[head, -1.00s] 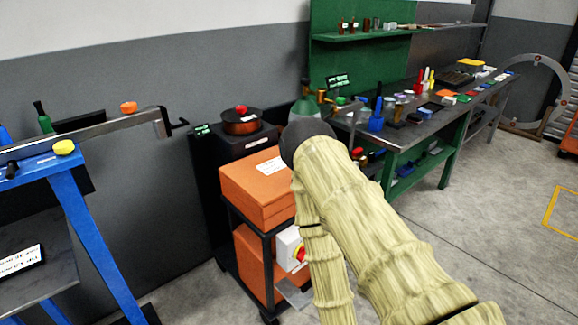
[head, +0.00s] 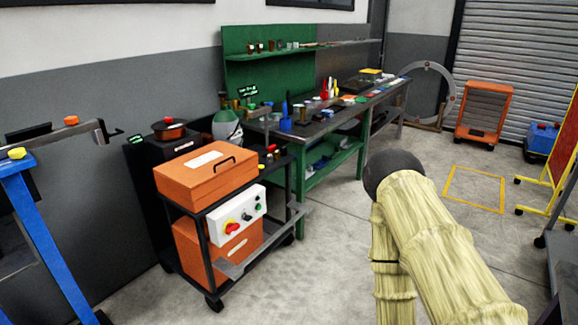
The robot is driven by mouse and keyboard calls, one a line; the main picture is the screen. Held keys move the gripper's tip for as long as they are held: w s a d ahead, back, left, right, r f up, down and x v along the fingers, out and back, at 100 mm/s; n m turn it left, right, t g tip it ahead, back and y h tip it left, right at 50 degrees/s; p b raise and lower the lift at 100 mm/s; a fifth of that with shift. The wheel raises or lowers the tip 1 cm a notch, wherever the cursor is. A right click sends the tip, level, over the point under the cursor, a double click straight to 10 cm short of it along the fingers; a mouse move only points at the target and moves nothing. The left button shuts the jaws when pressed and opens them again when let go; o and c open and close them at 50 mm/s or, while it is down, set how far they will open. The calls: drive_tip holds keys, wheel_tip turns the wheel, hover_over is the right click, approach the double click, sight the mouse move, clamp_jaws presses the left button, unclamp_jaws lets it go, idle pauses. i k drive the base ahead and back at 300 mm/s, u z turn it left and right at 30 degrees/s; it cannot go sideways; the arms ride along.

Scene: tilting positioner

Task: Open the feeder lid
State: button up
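An orange box with a black handle and a white label on its top (head: 205,172) sits on the upper shelf of a black cart, and its top is down. It looks like the feeder, but I cannot be sure. A white control panel (head: 238,216) with a red and yellow knob and a green button is on the cart's front, below the box. My arm, in a pale yellow sleeve with a dark rounded joint, shows at lower right, apart from the cart. My gripper is out of view.
The black cart (head: 213,301) has another orange unit (head: 190,248) low down and a grey ledge (head: 262,249) at the front. A green workbench (head: 345,150) with tools stands behind, and a blue stand (head: 50,235) is at left. The floor right of the cart is clear.

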sight(196, 168)
drive_tip(key=u, duration=1.05)
drive_tip(key=i, duration=1.5)
drive_tip(key=z, duration=0.45)
